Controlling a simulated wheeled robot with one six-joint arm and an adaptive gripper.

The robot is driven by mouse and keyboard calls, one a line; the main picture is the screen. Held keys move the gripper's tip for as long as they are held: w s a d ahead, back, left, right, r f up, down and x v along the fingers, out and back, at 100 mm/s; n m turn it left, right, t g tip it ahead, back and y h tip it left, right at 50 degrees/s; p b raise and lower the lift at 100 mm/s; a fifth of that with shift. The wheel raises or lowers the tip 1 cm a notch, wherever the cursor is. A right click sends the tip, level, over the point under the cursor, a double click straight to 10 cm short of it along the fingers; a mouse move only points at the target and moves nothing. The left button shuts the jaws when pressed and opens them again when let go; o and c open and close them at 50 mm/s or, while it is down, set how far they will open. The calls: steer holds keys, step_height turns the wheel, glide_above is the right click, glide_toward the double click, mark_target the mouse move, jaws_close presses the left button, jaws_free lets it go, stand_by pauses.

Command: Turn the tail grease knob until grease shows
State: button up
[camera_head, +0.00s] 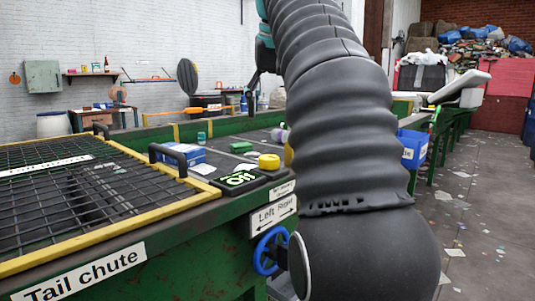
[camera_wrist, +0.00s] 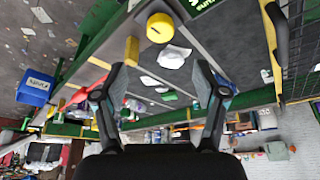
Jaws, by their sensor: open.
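A short yellow round knob (camera_head: 269,162) stands beside a black display box at the near end of the belt in the head view. It also shows in the wrist view (camera_wrist: 160,27), with a dark mark on its face. It looks like the grease knob, but no label on it is readable. I see no grease at it. My gripper (camera_wrist: 160,68) is open and empty, its two fingers spread apart in the wrist view. The knob appears beyond the fingertips, and nothing touches it. In the head view my arm hides part of the belt.
A blue handwheel (camera_head: 268,250) is below a Left/Right sign (camera_head: 273,217). A yellow-edged mesh guard (camera_head: 75,200) covers the tail chute. A blue box (camera_head: 182,155) lies behind its handle. A blue bin (camera_wrist: 36,87) stands aside.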

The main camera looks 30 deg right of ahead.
mark_target(269, 157)
steer(key=x, duration=1.1)
steer(key=shift+f, duration=0.35)
steer(key=shift+c, duration=0.2)
steer(key=c, duration=1.1)
